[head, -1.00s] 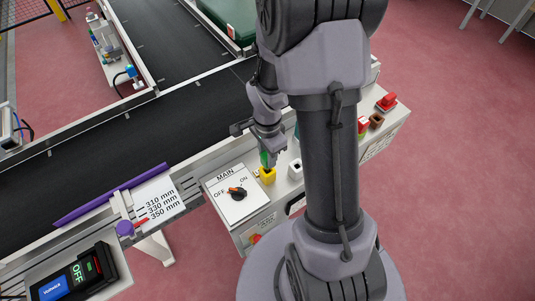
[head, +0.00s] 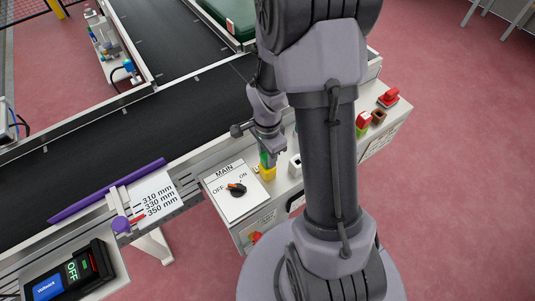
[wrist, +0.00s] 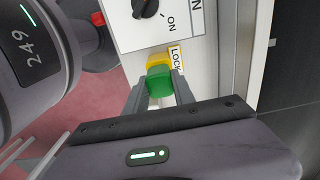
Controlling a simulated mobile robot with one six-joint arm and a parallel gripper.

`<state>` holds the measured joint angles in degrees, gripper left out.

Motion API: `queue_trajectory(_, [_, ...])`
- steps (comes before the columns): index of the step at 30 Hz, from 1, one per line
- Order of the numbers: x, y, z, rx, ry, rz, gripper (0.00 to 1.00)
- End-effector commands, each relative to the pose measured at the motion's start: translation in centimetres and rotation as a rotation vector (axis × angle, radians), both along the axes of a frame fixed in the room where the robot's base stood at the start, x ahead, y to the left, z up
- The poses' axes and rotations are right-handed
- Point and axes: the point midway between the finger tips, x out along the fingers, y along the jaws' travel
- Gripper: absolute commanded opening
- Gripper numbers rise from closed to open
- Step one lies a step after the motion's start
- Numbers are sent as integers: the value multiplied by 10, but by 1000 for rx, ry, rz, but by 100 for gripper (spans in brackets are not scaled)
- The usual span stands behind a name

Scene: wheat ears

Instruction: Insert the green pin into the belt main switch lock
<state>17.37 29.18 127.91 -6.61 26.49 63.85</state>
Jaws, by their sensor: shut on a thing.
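The green pin (wrist: 159,82) is held between both fingers of my gripper (wrist: 160,90) in the wrist view. Its far end meets the yellow lock (wrist: 157,59) beside the LOCK label. How deep the pin sits in the lock is hidden. In the head view my gripper (head: 271,155) points down over the yellow lock (head: 267,174), with the green pin (head: 264,159) between them. The pin looks roughly upright there. The main switch knob (head: 236,189) is on the white MAIN plate, left of the lock.
A white socket (head: 295,166) stands close to the right of the lock. Red and brown blocks (head: 378,117) and a red switch (head: 389,97) are farther right on the panel. The dark conveyor belt (head: 100,128) runs behind it. My arm hides part of the panel.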

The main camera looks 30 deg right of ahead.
Motion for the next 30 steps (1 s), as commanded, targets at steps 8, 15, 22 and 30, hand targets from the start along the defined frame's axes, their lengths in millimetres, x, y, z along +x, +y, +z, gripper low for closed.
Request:
queue_trajectory(8, [0,0,-9,0,1,0,0])
queue_trajectory(15, [0,0,-10,0,0,0,56])
queue_trajectory(22, [0,0,-10,0,0,0,56])
queue_trajectory(30, [1,0,46,-1,-3,-1,56])
